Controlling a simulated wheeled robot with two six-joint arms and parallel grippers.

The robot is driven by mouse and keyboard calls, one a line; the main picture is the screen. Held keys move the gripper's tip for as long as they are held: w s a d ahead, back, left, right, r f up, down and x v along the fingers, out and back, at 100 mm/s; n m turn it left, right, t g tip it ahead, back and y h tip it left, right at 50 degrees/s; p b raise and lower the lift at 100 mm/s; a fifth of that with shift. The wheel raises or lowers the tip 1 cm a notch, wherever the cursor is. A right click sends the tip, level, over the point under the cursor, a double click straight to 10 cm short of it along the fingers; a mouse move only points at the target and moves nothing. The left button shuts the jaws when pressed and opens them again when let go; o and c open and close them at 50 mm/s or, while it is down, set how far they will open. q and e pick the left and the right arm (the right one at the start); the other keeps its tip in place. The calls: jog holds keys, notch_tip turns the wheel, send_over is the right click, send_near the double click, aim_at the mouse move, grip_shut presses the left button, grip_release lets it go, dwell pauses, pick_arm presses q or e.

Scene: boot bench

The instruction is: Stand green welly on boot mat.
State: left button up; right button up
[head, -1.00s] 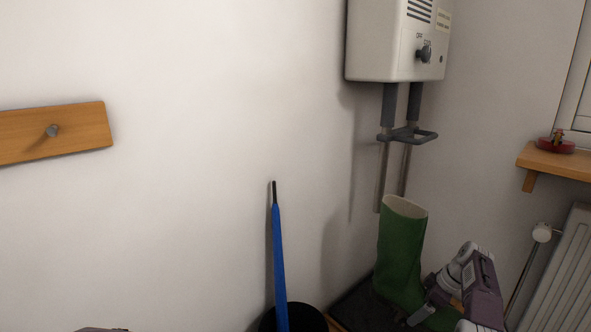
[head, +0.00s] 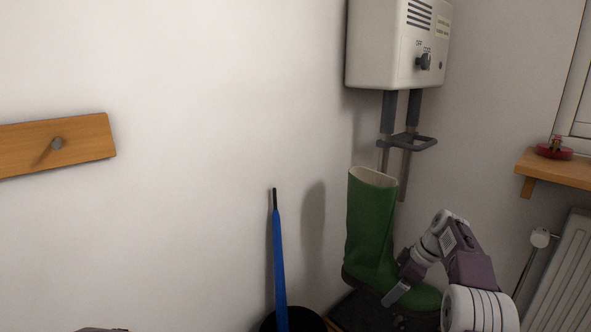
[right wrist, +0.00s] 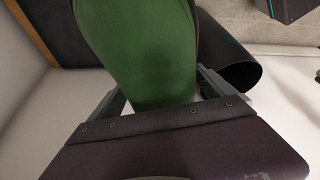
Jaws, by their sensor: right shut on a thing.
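The green welly (head: 370,225) is upright with its open top up and its toe towards the lower right. My right gripper (head: 402,282) is shut on it low down, near the foot. In the right wrist view the green welly (right wrist: 140,50) fills the space between the fingers of my right gripper (right wrist: 162,92). The dark boot mat (head: 352,312) lies below the welly, against the wall corner. The welly appears raised above it. The sole is partly hidden by the gripper.
A blue umbrella (head: 279,260) stands in a black bin (head: 305,320) left of the mat. A white heater (head: 395,45) with grey pipes hangs behind the welly. A wooden shelf (head: 555,170) and a radiator (head: 565,275) are at the right.

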jog(key=s+a+r+m+p, duration=0.1)
jog(key=s+a+r+p, duration=0.1)
jog(key=s+a+r, duration=0.6)
jog(key=s+a+f+m+t+h, duration=0.2)
jog(key=s+f+m, duration=0.35)
jog(key=s, duration=0.35)
notch_tip(320, 180, up, 31)
jog(key=m+h+p, duration=0.1)
jog(key=m+p, duration=0.4)
jog(key=p, duration=3.3)
jog(key=shift+s+d+h, duration=0.3)
jog(key=shift+s+d, duration=0.1)
jog(key=shift+f, duration=0.15)
jog(key=shift+a, duration=0.1)
